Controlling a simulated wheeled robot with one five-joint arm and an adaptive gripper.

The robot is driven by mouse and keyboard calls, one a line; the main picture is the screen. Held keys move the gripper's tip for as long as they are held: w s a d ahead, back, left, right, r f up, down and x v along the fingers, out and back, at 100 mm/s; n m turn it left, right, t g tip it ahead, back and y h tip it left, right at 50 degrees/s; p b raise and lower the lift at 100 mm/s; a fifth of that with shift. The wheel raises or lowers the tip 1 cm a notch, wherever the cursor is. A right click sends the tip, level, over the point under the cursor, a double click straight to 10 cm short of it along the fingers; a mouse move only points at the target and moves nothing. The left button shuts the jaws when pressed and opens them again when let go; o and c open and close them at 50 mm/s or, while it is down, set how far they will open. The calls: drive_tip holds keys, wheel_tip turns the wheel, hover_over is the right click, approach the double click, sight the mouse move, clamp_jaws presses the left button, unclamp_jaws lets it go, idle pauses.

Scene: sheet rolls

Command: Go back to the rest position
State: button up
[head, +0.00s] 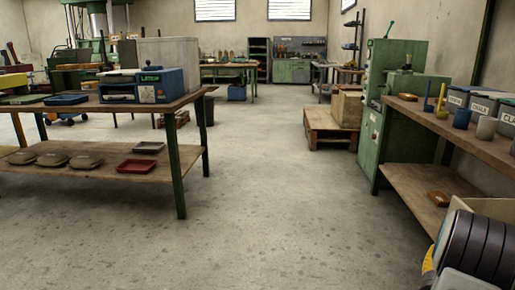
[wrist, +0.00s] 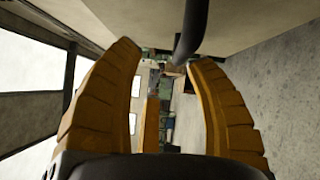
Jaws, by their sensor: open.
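My gripper (wrist: 168,75) is open in the wrist view, its yellow-orange fingers spread apart with nothing between them. The view there is turned on its side, with the concrete floor on the right and bright windows on the left. In the head view only part of my arm shows at the lower right edge, dark and ribbed with a bit of yellow. The gripper's fingertips cannot be made out there.
A wooden workbench (head: 192,98) with boxes and trays stands at the left. Another bench (head: 485,142) with cups and labelled bins runs along the right, beside a green machine (head: 382,100). A pallet (head: 330,132) lies near it. The concrete floor (head: 265,190) between is clear.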

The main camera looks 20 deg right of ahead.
drive_tip(key=w+a+r+m+y+p, duration=0.3)
drive_tip(key=w+a+r+y+p, duration=0.2)
drive_tip(key=a+r+p, duration=0.55)
drive_tip(key=w+a+r+m+y+p, duration=0.2)
drive_tip(key=w+a+r+y+p, duration=0.35)
drive_tip(key=a+r+p, duration=0.55)
drive_tip(key=s+a+r+m+g+y+p, duration=0.2)
drive_tip(key=s+a+r+p, duration=0.25)
drive_tip(key=a, duration=0.25)
drive_tip(key=s+a+r+m+g+y+p, duration=0.1)
drive_tip(key=s+a+r+y+p, duration=0.15)
drive_tip(key=a+r+p, duration=0.35)
drive_tip(key=s+a+r+m+g+p, duration=0.1)
drive_tip(key=s+a+r+p, duration=0.2)
drive_tip(key=s, duration=0.3)
drive_tip(key=s+a+r+m+g+y+p, duration=0.1)
drive_tip(key=s+a+r+g+p, duration=0.1)
drive_tip(key=s+a+r+p, duration=0.2)
drive_tip(key=shift+s+a+m+g, duration=0.3)
drive_tip(key=shift+s+a, duration=0.1)
drive_tip(key=shift+s, duration=0.75)
